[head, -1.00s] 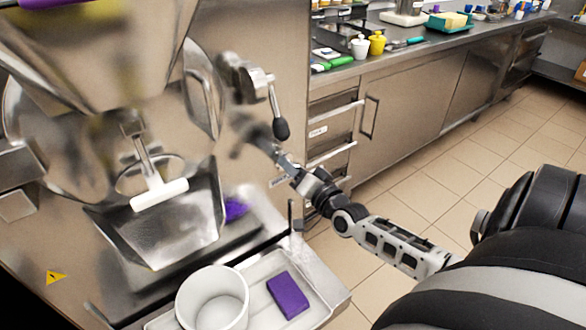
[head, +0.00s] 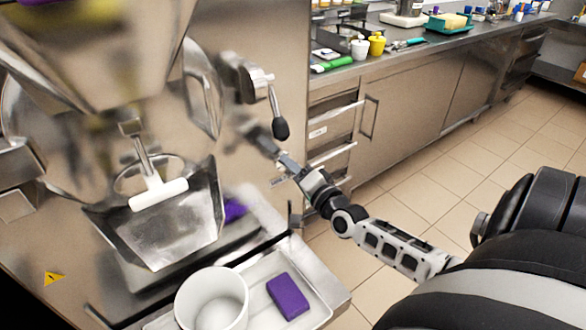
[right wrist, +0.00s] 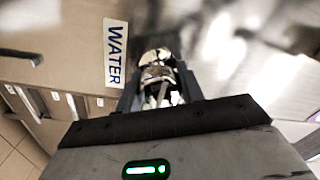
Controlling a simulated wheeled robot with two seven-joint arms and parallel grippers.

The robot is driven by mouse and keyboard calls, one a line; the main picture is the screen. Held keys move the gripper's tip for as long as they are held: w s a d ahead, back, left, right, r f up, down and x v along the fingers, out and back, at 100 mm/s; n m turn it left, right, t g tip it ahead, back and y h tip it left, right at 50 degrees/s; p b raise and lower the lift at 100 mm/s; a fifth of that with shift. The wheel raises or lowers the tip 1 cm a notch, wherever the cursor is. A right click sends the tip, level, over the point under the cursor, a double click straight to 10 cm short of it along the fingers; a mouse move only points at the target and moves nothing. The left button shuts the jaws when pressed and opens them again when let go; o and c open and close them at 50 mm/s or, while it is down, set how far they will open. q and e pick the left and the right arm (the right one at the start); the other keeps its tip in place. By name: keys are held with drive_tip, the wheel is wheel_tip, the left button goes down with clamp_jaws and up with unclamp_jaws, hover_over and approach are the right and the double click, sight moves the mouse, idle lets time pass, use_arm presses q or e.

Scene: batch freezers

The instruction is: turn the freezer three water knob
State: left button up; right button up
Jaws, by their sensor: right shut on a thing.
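The water knob (right wrist: 158,76) is a shiny metal knob between the fingers of my right gripper in the right wrist view. A white label reading WATER (right wrist: 114,53) is on the panel just left of it. In the head view my right gripper (head: 246,127) reaches the freezer's front side, below the black-tipped lever, and is blurred there. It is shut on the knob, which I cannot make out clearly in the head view. My left gripper is not in view.
The freezer's metal lever with a black ball tip (head: 281,129) hangs just above my right gripper. A steel chute (head: 172,225) is at left. A white bucket (head: 212,300) and a purple sponge (head: 288,297) sit on the tray below. The floor at right is clear.

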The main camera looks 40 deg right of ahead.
drive_tip(key=o, duration=1)
drive_tip(key=shift+s, duration=0.1)
drive_tip(key=s, duration=0.5)
drive_tip(key=s+a, duration=0.1)
drive_tip(key=s, duration=0.9)
drive_tip(key=shift+s+a+f, duration=0.25)
drive_tip(key=shift+s+f, duration=0.1)
